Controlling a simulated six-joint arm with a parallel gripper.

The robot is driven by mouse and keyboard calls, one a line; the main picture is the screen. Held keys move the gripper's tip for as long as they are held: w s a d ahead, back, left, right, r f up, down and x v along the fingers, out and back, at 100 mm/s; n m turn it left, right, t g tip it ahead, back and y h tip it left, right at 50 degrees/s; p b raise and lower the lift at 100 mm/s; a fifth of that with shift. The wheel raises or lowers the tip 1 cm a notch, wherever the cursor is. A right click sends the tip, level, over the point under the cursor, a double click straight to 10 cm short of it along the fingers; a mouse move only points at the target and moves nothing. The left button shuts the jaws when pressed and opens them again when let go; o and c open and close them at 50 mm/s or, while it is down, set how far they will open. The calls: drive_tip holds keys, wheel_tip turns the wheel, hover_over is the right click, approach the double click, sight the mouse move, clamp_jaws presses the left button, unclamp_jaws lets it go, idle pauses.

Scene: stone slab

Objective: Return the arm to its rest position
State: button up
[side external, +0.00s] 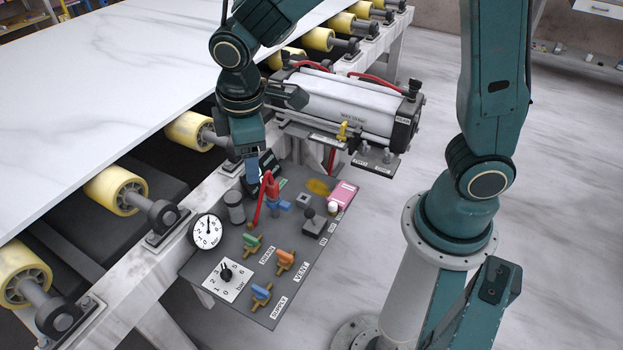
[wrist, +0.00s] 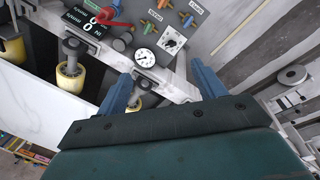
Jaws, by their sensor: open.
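My gripper (wrist: 165,88) is open and empty in the wrist view, with its two blue fingers spread apart. In the side external view my gripper (side external: 254,170) hangs above the back left part of the control panel (side external: 205,262), beside a small dark display. The fingertips partly overlap the display there, and I cannot tell whether they touch it. My arm reaches in from the top of the side external view.
The panel carries a gauge (side external: 207,231), a dial (side external: 227,279), a red lever (side external: 266,190) and several coloured valves. A white slab (side external: 110,75) lies over yellow rollers (side external: 118,190).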

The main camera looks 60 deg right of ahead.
drive_tip(key=s+d+r+m+t, duration=0.2)
drive_tip(key=s+d+r+m, duration=0.2)
drive_tip(key=s, duration=0.4)
drive_tip(key=s+d+r+m+t+y, duration=0.1)
drive_tip(key=s+d+r+m+t, duration=0.1)
drive_tip(key=s+d+r+m, duration=0.3)
drive_tip(key=s+d+r, duration=0.1)
drive_tip(key=s+r, duration=0.2)
drive_tip(key=s, duration=0.1)
drive_tip(key=shift+s+d, duration=0.3)
drive_tip(key=shift+d, duration=0.1)
drive_tip(key=o, duration=0.6)
drive_tip(key=shift+o, duration=0.4)
drive_tip(key=shift+w+a+f, duration=0.1)
drive_tip(key=shift+w+f, duration=0.15)
drive_tip(key=shift+w, duration=0.55)
drive_tip(key=w+a+f+g, duration=0.2)
drive_tip(key=w+f, duration=0.6)
drive_tip(key=f, duration=0.1)
drive_tip(key=w+a+f+g, duration=0.1)
drive_tip(key=w+f+g, duration=0.2)
drive_tip(key=w+f, duration=0.5)
drive_tip(key=shift+a+f, duration=0.4)
drive_tip(key=shift+f, duration=0.25)
drive_tip(key=shift+s, duration=0.1)
